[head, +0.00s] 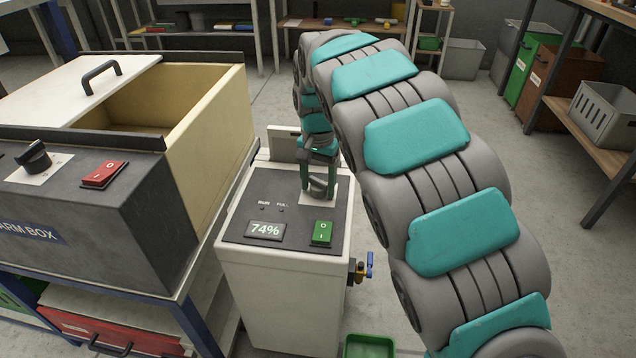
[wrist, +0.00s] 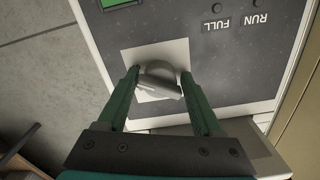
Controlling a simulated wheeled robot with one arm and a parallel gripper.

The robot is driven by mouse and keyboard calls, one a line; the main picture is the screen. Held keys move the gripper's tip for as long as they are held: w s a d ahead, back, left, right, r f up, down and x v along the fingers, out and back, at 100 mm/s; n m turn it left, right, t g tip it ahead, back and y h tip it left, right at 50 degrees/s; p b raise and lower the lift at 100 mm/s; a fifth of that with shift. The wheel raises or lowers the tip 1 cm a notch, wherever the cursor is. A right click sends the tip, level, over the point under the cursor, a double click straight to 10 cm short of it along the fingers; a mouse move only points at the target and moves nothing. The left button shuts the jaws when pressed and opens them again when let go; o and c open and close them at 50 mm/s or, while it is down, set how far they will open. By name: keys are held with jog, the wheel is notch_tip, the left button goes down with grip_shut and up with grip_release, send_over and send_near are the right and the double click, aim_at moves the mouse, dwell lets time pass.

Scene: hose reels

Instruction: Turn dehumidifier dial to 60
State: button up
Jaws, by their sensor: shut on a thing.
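The dehumidifier (head: 272,285) is a pale cabinet with a dark top panel. Its display (head: 265,230) reads 74%. A green rocker switch (head: 321,233) sits right of the display. The dial (wrist: 160,78) is a grey knob on a light square plate, seen in the wrist view; in the head view my gripper and arm largely hide it. My gripper (wrist: 158,84) is shut on the dial, with a green finger on each side of it. In the head view my gripper (head: 318,190) reaches down onto the panel's back right. The dial's scale marks cannot be read.
A blue-handled valve (head: 363,268) sticks out at the cabinet's right, above a green tray (head: 369,346).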

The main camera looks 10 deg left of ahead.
aim_at(318, 181)
jog(key=o, duration=1.1)
notch_tip(318, 181, up, 8)
jog(key=shift+f+b, duration=0.1)
jog(key=shift+b, duration=0.2)
